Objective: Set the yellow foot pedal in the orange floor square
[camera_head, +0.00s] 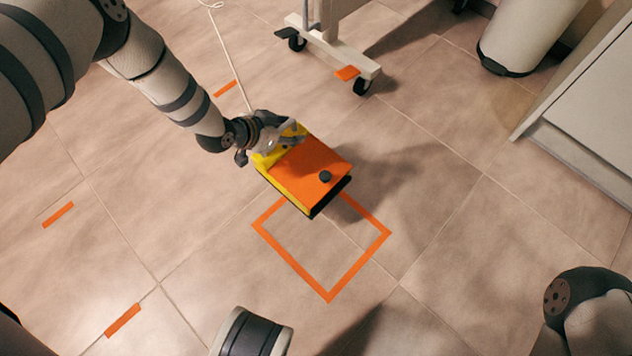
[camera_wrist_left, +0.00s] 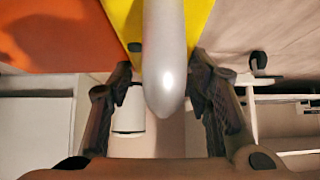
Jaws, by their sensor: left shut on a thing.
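The yellow foot pedal (camera_head: 266,162) has an orange top plate with a dark round knob and a black front edge. My left gripper (camera_head: 293,134) is shut on it at its back end. The pedal appears held above the floor, over the far corner of the orange floor square (camera_head: 328,296), and hides that corner. The square's inside shows bare tile. In the left wrist view the pedal's yellow body (camera_wrist_left: 197,18) is at the top, with a grey rounded bar between my gripper's fingers (camera_wrist_left: 165,88). My right gripper is not in view.
A white cord (camera_head: 228,50) runs from the pedal toward the back. A wheeled stand (camera_head: 335,58) is behind it, with a white bin (camera_head: 525,30) and cabinet (camera_head: 590,100) at the right. Short orange floor strips (camera_head: 58,214) lie at the left. Floor around the square is clear.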

